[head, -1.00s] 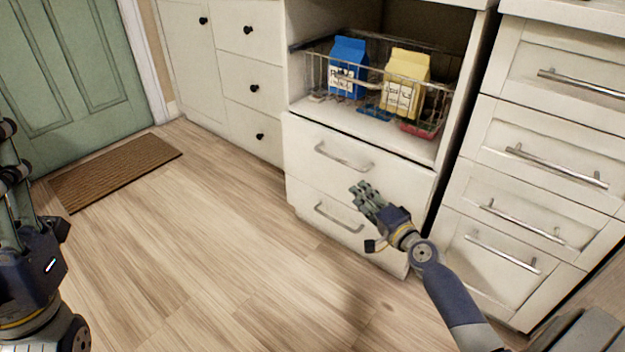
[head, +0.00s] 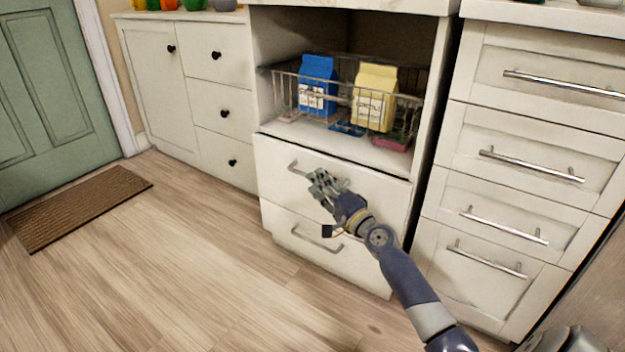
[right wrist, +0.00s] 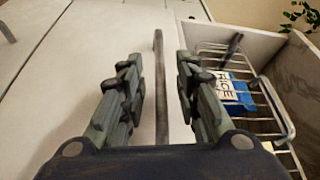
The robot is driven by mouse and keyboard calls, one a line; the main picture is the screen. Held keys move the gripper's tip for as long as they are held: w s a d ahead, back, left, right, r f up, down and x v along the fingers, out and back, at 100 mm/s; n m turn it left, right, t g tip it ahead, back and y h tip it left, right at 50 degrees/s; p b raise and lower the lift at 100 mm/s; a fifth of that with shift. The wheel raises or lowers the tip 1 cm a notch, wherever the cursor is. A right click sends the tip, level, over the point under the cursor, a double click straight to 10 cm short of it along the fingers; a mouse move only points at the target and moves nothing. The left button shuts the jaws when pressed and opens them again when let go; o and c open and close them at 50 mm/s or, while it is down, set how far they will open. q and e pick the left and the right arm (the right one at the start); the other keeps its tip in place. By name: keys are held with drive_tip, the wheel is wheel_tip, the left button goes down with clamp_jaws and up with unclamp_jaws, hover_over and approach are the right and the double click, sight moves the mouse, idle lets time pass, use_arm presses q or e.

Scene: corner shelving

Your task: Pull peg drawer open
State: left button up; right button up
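A white drawer (head: 268,160) with a curved metal bar handle (head: 294,167) sits directly under the open shelf. It looks shut. My right gripper (head: 322,182) is in front of this handle and hides its right part. In the right wrist view the handle bar (right wrist: 161,85) runs between the two spread finger sets of my right gripper (right wrist: 158,75). There are gaps on both sides, so the fingers are open and not closed on the bar. A second drawer (head: 275,222) with a similar handle (head: 312,238) is below. My left gripper is not in view.
A wire basket (head: 285,92) on the shelf above holds a blue carton (head: 318,84) and a yellow carton (head: 375,97). Cabinets with black knobs (head: 217,55) stand left, and bar-handled drawers (head: 500,120) stand right. The wooden floor (head: 170,270) in front is clear.

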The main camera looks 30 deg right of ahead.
drive_tip(key=shift+w+r, duration=0.1)
drive_tip(key=shift+w, duration=1.65)
clamp_jaws()
